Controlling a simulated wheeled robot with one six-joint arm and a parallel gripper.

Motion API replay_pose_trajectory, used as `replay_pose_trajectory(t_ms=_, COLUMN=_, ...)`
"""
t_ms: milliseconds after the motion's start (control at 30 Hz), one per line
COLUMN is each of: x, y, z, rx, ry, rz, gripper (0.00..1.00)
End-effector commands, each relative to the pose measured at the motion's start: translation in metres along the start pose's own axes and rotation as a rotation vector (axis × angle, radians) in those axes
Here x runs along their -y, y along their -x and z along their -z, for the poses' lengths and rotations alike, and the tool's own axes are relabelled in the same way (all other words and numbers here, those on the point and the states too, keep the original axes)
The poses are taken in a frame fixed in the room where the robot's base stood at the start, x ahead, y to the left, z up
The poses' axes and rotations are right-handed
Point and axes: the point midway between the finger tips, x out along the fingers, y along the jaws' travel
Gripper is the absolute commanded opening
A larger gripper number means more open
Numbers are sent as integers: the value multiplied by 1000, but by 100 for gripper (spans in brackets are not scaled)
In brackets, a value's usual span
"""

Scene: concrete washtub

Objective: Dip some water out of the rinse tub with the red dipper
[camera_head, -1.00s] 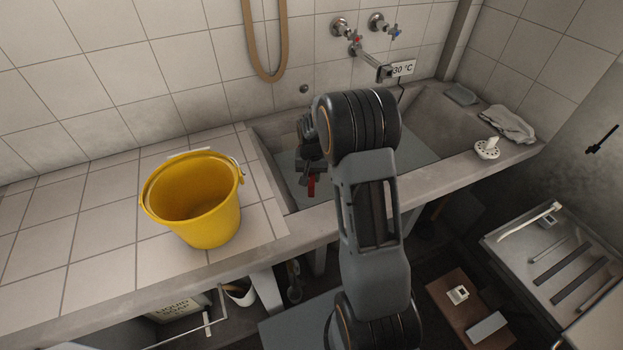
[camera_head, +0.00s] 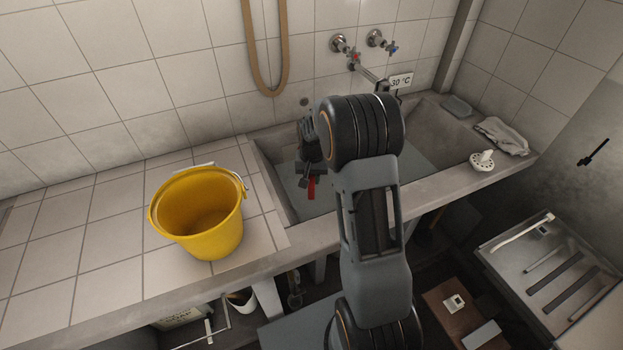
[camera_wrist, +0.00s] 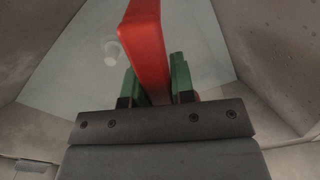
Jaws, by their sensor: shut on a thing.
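The rinse tub (camera_head: 292,222) is a concrete basin set into the counter, with grey water (camera_head: 420,152) in it. My gripper (camera_head: 309,178) is over the left part of the tub. It is shut on the red dipper (camera_head: 312,188), of which only a small red part shows in the head view. In the wrist view the red handle (camera_wrist: 147,45) stands between the green finger pads (camera_wrist: 155,85). The dipper's bowl is hidden, so I cannot tell whether it touches the water or holds any.
A yellow bucket (camera_head: 200,225) stands on the tiled counter left of the tub.

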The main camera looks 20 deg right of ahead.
Motion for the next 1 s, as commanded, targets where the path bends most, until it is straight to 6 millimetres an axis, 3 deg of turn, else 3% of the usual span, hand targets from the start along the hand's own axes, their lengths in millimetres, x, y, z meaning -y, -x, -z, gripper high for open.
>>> replay_pose_trajectory(t_ms=33, x=0, y=10, z=1, rx=-2, ry=0, rz=1, gripper=0)
replay_pose_trajectory(t_ms=1000, x=0, y=100, z=1, rx=-2, ry=0, rz=1, gripper=0)
